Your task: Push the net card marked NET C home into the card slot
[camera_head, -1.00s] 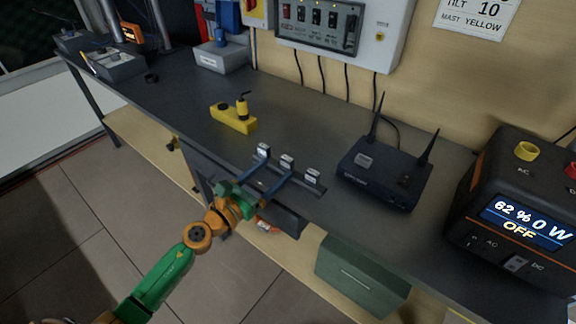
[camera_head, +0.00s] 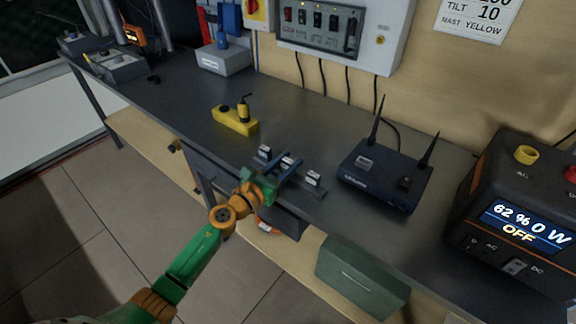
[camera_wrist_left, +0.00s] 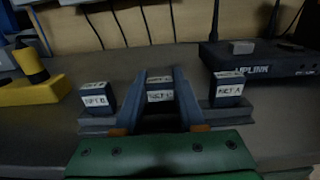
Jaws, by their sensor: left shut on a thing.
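Three small dark cards with white labels stand in a rack (camera_head: 322,192) at the bench's front edge. The middle card (camera_wrist_left: 160,88), whose label seems to read NET C, stands between the fingers of my left gripper (camera_wrist_left: 160,78), which is shut on it. In the head view my left gripper (camera_head: 284,166) reaches in from the front. The card marked NET B (camera_wrist_left: 96,98) is to the left and NET A (camera_wrist_left: 230,88) to the right. A dark router (camera_head: 380,185) marked UPLINK stands behind to the right; I cannot tell where the card slot is.
A yellow device (camera_head: 233,121) lies left of the rack. A power station (camera_head: 515,215) stands at the right. A green box (camera_head: 360,280) sits below the bench's front edge.

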